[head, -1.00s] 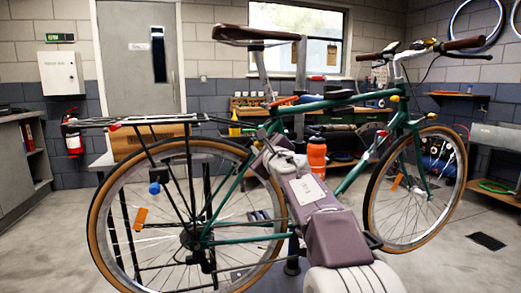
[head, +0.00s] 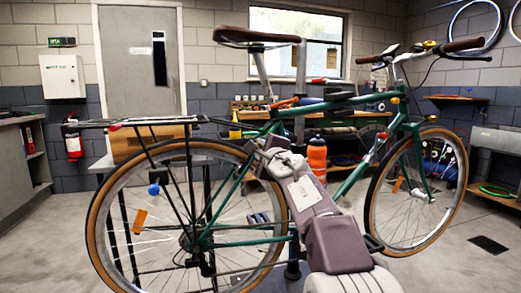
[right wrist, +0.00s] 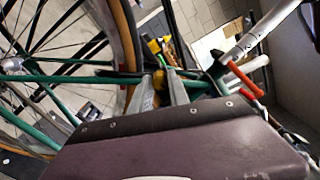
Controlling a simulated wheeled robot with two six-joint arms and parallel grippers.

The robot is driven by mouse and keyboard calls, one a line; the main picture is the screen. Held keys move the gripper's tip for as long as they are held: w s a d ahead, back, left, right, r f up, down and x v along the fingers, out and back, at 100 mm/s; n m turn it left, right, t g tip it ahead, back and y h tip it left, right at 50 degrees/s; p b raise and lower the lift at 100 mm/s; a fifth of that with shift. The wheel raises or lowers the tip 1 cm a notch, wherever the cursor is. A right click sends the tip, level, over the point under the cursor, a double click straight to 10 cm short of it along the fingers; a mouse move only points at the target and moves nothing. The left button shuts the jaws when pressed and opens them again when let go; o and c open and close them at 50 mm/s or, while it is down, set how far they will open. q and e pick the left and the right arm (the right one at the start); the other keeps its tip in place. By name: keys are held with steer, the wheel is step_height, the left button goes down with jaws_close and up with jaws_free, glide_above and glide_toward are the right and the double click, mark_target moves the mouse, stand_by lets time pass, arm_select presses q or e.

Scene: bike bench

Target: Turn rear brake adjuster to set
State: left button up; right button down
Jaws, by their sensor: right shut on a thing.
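The green bicycle (head: 228,243) stands side-on across the middle of the head view. My right gripper (head: 262,141) reaches up to the frame near the top of the rear wheel (head: 94,222), below the saddle. In the right wrist view its two grey fingers (right wrist: 161,88) are close together by the green tubes and the tyre. It is shut on a small part there, which I take to be the rear brake adjuster. The fingers mostly hide that part, and its setting cannot be read. A small yellow piece (right wrist: 155,47) shows just beyond the fingertips. My left gripper is not in view.
The black rear rack (head: 140,121) and the saddle (head: 245,35) are close to the gripper. An orange bottle (head: 317,158) is just right of it. A workbench (head: 345,115) stands behind the bike. Open floor lies to the right.

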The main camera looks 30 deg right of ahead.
steer(key=shift+f, duration=0.1)
steer(key=c, duration=1.3)
jaws_free()
steer(key=shift+o, duration=0.2)
steer(key=b+v, duration=0.1)
steer(key=v, duration=0.8)
